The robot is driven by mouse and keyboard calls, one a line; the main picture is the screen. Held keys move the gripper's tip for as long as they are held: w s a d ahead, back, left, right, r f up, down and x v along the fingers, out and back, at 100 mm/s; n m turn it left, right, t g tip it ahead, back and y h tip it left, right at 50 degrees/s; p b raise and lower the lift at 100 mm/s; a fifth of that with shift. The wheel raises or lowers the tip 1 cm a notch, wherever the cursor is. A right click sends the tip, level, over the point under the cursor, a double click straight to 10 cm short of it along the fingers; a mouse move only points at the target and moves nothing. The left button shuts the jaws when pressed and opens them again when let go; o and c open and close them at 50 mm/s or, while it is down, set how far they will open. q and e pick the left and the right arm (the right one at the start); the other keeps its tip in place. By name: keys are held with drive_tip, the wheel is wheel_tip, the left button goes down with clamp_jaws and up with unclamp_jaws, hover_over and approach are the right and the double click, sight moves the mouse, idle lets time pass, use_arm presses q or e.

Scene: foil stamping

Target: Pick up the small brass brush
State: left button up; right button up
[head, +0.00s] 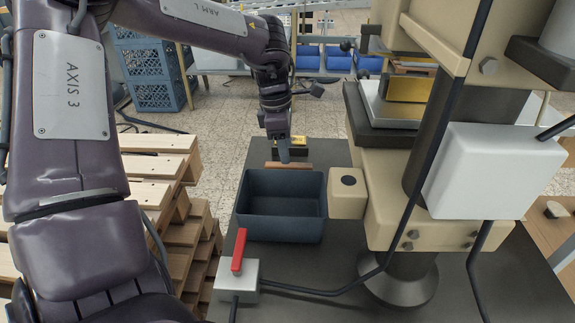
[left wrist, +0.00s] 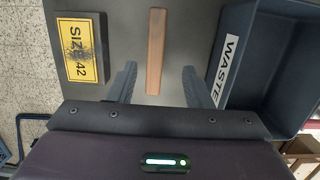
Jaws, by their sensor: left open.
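A slim wooden bar (left wrist: 155,50), which looks like the back of the small brass brush, lies on the dark table; no bristles show. In the head view the brown bar (head: 296,165) lies just behind the dark bin. My left gripper (left wrist: 157,82) is open and empty, with its two fingers apart on either side of the bar's near end; I cannot tell its height above the table. In the head view the left gripper (head: 284,156) points down over the bar and partly hides it. My right gripper is not in view.
A dark bin (head: 282,192) marked WASTE stands close to the right finger in the wrist view. A yellow SIZE 42 block (left wrist: 83,48) lies left of the bar. The cream press (head: 400,190) stands at right. A red-levered switch box (head: 236,275) sits in front.

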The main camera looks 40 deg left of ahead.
use_arm(q)
drive_tip(key=f, duration=0.5)
drive_tip(key=shift+w+b, duration=0.3)
drive_tip(key=shift+w, duration=0.1)
drive_tip(key=shift+w+f, duration=0.1)
drive_tip(key=shift+f, duration=0.2)
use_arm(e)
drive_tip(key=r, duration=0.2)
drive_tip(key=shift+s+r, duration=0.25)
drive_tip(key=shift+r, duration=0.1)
use_arm(q)
drive_tip(key=shift+f, duration=0.25)
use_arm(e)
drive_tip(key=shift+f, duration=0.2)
